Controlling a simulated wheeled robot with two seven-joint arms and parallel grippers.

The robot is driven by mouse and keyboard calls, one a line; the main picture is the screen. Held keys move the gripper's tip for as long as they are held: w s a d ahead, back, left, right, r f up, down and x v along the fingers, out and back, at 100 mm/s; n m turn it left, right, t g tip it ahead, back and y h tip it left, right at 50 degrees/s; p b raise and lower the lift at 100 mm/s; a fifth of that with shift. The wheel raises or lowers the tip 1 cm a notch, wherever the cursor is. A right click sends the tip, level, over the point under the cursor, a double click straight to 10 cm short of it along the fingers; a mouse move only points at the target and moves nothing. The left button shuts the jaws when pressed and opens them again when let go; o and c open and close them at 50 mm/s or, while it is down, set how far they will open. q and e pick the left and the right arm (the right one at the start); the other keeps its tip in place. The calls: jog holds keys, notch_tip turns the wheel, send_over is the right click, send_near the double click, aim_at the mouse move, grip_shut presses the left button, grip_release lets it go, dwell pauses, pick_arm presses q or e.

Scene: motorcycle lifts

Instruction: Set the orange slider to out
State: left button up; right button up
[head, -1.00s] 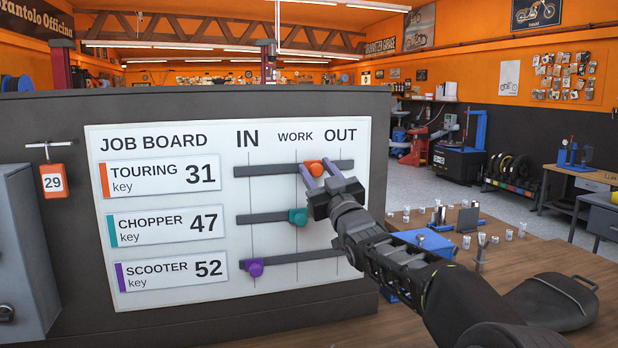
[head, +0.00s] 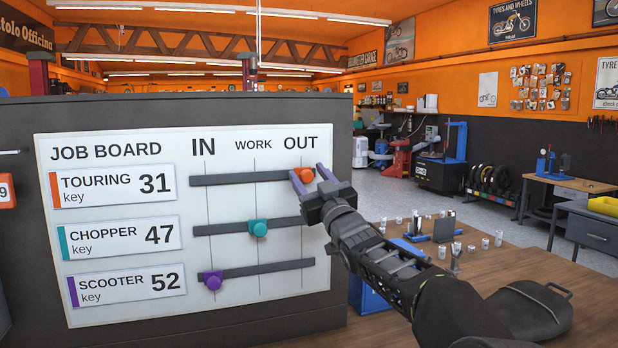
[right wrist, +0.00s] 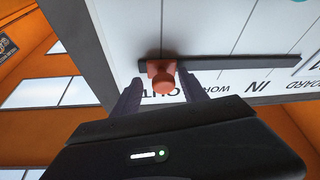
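The orange slider (head: 306,174) is a round knob on the top dark track (head: 240,179) of the job board, at the OUT line near the track's right end. My right gripper (head: 310,178) is open, with its two fingers on either side of the knob. In the right wrist view the knob (right wrist: 161,82) sits close to the right-hand finger, with a gap to the left-hand finger; I cannot tell whether it touches. The OUT label (head: 300,144) stands above the knob. My left gripper is not in view.
The teal slider (head: 258,228) is at the WORK line on the middle track. The purple slider (head: 212,281) is at the IN line on the bottom track. A wooden table (head: 520,270) with small metal parts stands to the right of the board.

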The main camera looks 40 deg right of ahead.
jog(key=shift+f, duration=0.15)
jog(key=shift+s+f+b, duration=0.15)
jog(key=shift+s+b, duration=0.15)
jog(key=b+v, duration=0.2)
jog(key=v, duration=0.5)
jog(key=shift+b, duration=0.4)
